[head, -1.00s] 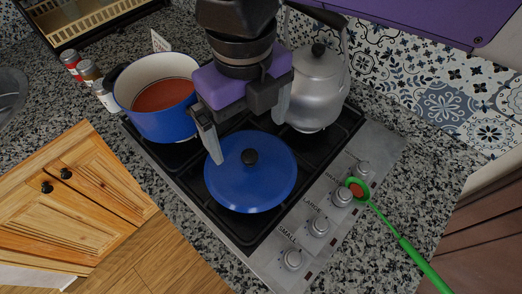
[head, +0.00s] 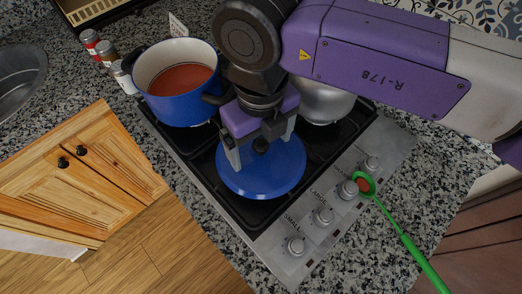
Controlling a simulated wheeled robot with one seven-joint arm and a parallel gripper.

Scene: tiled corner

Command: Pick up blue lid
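The blue lid (head: 262,180) lies flat on the front part of the black cooktop, its dark knob (head: 261,146) on top. My gripper (head: 262,150) hangs over the lid's far half with its fingers spread. The knob shows between the two grey fingers, and neither finger appears to touch it. I cannot tell exactly how high the fingertips are above the lid. My gripper and wrist cover part of the lid's far edge.
A blue pot (head: 183,108) of red soup stands at the back left of the cooktop (head: 222,226). A silver kettle (head: 325,104) is mostly hidden behind my arm. A green spoon (head: 405,240) lies across the knobs' right end. Small jars (head: 105,52) stand left of the pot.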

